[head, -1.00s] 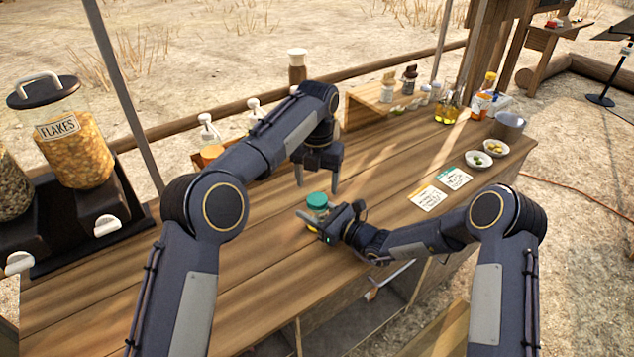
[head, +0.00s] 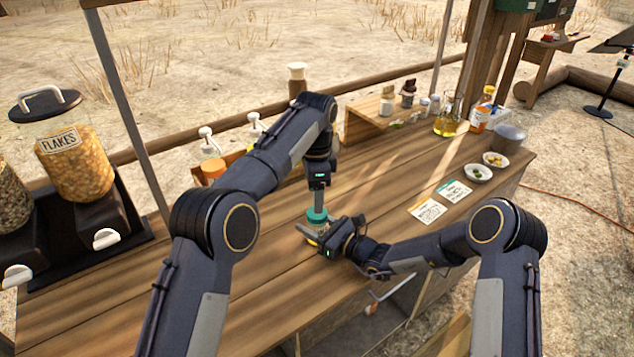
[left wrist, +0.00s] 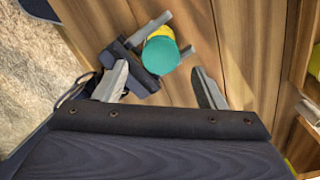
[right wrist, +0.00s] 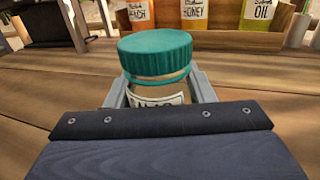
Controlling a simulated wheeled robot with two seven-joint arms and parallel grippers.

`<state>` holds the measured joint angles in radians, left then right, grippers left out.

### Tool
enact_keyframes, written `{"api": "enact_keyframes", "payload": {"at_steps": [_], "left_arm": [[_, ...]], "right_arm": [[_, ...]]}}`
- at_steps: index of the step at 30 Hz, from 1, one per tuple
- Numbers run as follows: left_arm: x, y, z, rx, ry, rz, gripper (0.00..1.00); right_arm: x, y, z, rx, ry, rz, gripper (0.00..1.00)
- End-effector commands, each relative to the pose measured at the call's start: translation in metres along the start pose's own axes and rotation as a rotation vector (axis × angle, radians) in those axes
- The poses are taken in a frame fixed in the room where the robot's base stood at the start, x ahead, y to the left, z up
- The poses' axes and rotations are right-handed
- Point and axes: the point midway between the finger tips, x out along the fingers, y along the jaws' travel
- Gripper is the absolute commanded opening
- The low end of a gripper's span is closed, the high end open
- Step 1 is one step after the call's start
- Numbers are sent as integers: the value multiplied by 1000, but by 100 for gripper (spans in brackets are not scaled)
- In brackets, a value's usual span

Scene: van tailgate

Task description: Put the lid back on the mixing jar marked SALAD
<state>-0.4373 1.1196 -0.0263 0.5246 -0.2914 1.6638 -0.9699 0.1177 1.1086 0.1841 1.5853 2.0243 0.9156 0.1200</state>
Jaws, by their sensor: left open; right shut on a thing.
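A small clear jar (right wrist: 156,90) stands on the wooden counter in the right wrist view. Its label is partly hidden by my gripper, so I cannot read the full word. A teal ribbed lid (right wrist: 155,50) sits level on its mouth; I cannot tell if it is screwed tight. The lid also shows in the head view (head: 317,216) and the left wrist view (left wrist: 160,56). My right gripper (head: 314,236) is shut on the jar from the side. My left gripper (head: 318,203) points down just above the lid, open and empty, its fingers (left wrist: 162,82) apart.
Paper cards (head: 441,201) and two small bowls (head: 478,173) lie to the right on the counter. Labelled bottles (right wrist: 194,15) stand in a wooden holder behind the jar. Flakes dispensers (head: 76,165) stand at the left. The counter's front left is clear.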

Motion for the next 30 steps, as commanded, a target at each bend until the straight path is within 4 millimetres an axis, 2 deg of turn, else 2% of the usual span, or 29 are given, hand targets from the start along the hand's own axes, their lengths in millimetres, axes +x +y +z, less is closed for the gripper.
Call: {"api": "enact_keyframes", "payload": {"at_steps": [3,30], "left_arm": [[-2,0,0,-318,-1,-1,64],[-22,0,-3,-2723,21,4,64]], "right_arm": [[0,0,0,0,0,0,0],[0,0,0,0,0,0,0]]}}
